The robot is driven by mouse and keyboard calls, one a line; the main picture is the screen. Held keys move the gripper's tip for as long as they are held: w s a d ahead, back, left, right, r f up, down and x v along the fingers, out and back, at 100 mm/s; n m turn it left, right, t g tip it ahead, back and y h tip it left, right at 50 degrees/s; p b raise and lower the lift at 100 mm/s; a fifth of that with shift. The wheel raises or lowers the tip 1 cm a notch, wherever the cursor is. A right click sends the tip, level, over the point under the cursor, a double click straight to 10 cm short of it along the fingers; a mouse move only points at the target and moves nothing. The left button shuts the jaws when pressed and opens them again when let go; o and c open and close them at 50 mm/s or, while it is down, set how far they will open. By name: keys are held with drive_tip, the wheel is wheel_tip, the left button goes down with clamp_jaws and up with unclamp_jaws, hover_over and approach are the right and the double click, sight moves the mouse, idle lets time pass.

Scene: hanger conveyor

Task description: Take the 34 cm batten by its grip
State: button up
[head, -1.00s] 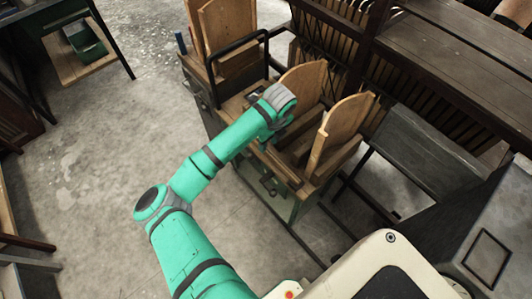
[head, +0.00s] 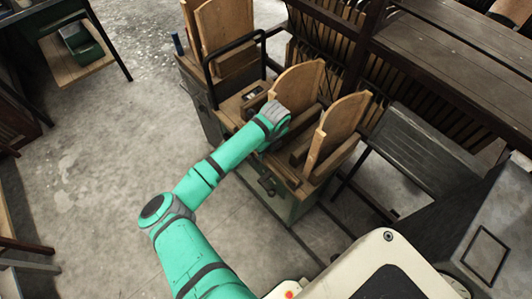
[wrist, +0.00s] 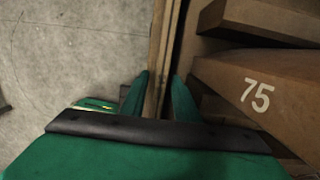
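My gripper (wrist: 160,85) shows in the wrist view with its two green fingers apart. A narrow wooden strip (wrist: 162,45) runs up the picture in line with the gap between them. I cannot tell whether it is the 34 cm batten or an edge of the wooden cart, nor whether the fingers touch it. No 34 cm mark is readable. In the head view my wrist is over the front side of the cart (head: 297,205), and my own arm hides the fingertips there.
A wooden block marked 75 (wrist: 255,92) lies close right of my fingers. Rounded wooden panels (head: 338,130) stand on the cart. A dark slatted rack (head: 335,45) is behind it, and a dark bench (head: 425,145) stands to the right.

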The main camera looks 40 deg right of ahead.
clamp_jaws()
drive_tip(key=shift+r, duration=0.15)
drive_tip(key=shift+r, duration=0.6)
drive_tip(key=s+a+r, duration=0.3)
drive_tip(key=s+r, duration=0.2)
drive_tip(key=s, duration=0.1)
drive_tip(key=s+a+r, duration=0.2)
drive_tip(key=s+r, duration=0.4)
drive_tip(key=shift+s+a+r, duration=0.25)
drive_tip(key=shift+s+a, duration=0.15)
